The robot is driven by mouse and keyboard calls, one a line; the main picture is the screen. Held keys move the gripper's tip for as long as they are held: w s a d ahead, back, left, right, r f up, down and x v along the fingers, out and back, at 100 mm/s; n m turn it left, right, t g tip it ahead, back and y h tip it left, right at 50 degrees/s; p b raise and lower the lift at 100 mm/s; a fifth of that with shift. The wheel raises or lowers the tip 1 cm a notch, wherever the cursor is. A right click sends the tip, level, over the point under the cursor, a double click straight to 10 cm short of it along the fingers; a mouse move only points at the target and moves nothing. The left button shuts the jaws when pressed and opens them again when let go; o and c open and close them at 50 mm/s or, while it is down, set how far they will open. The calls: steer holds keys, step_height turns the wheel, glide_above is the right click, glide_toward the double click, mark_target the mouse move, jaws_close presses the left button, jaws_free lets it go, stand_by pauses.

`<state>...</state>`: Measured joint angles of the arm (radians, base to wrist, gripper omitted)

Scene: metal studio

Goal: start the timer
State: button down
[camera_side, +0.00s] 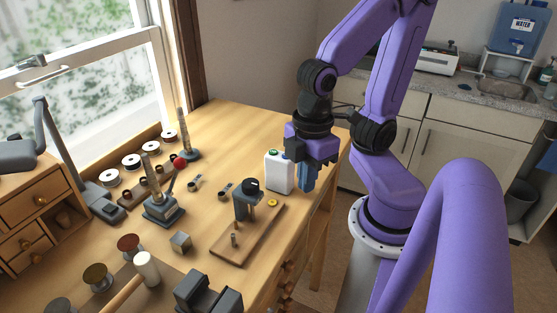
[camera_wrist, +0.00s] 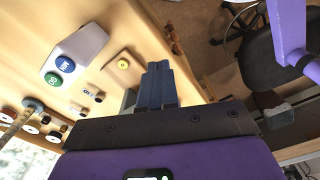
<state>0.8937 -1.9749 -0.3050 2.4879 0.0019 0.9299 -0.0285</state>
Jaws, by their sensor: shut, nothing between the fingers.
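The timer (camera_side: 279,173) is a white upright box on the wooden bench, just left of my gripper in the side view. In the wrist view the timer (camera_wrist: 86,45) lies to the upper left, with a green button (camera_wrist: 53,79) and a blue button (camera_wrist: 65,64) on its top. The lettering is small; the green one seems to read GO. My gripper (camera_side: 307,183) is shut and empty, its blue fingers pointing down beside the timer near the bench's right edge. In the wrist view my gripper (camera_wrist: 157,72) is apart from the buttons.
A wooden board (camera_side: 247,238) with a dark metal tool (camera_side: 245,203) and a yellow round piece (camera_side: 272,203) lies in front of the timer. A metal stand (camera_side: 162,208) and several spools (camera_side: 131,162) stand farther left. Open floor lies beyond the bench's right edge.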

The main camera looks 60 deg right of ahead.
steer(key=w+d+r+n, duration=0.1)
steer(key=w+r+n, duration=0.1)
steer(key=w+r, duration=0.5)
step_height(320, 180, up, 8)
steer(key=n, duration=0.3)
glide_above(273, 152)
steer(key=shift+w+d+r, duration=0.1)
steer(key=shift+r, duration=0.05)
step_height(273, 152, down, 14)
steer(key=shift+f, duration=0.1)
stand_by(0.4)
